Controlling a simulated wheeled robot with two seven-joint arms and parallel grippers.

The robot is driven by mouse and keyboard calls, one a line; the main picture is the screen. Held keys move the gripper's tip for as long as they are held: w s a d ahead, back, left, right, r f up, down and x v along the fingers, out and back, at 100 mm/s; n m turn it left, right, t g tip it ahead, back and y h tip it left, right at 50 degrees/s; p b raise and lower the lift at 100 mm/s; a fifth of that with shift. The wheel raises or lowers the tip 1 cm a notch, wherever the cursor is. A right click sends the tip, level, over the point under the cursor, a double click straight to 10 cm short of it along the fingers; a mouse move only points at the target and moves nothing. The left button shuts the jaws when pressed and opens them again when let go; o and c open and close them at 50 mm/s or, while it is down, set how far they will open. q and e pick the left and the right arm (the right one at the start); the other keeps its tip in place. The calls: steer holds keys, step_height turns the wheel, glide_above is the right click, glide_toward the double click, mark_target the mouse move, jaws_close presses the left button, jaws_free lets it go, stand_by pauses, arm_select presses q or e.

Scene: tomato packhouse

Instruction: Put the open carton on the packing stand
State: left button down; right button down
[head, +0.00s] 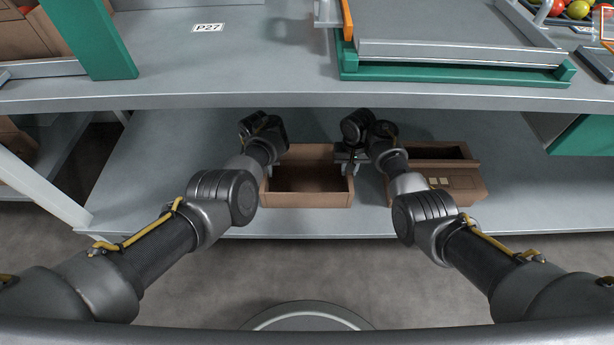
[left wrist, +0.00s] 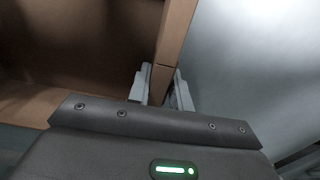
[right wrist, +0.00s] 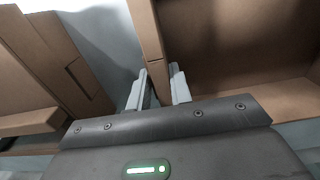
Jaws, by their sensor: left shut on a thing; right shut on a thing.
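The open carton (head: 308,200) is brown, empty and upright on the lower shelf, in the middle of the head view. My left gripper (left wrist: 158,88) is shut on its left side wall (left wrist: 176,35). My right gripper (right wrist: 160,90) is shut on its right side wall (right wrist: 146,35). In the head view, my wrists partly hide both grips. What looks like the packing stand (head: 455,50), a grey plate on a green frame, is on the upper table at the top right. Its top surface looks bare where it shows.
A second brown carton (head: 465,194) with pale square marks stands close to the right of my right gripper. A green post (head: 95,40) rises at left. Tomatoes (head: 577,10) show at top right.

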arm_select(q)
steer(key=shift+d+r, duration=0.15)
steer(key=shift+d, duration=0.2)
arm_select(e)
steer(key=shift+a+r, duration=0.1)
steer(key=shift+a, duration=0.25)
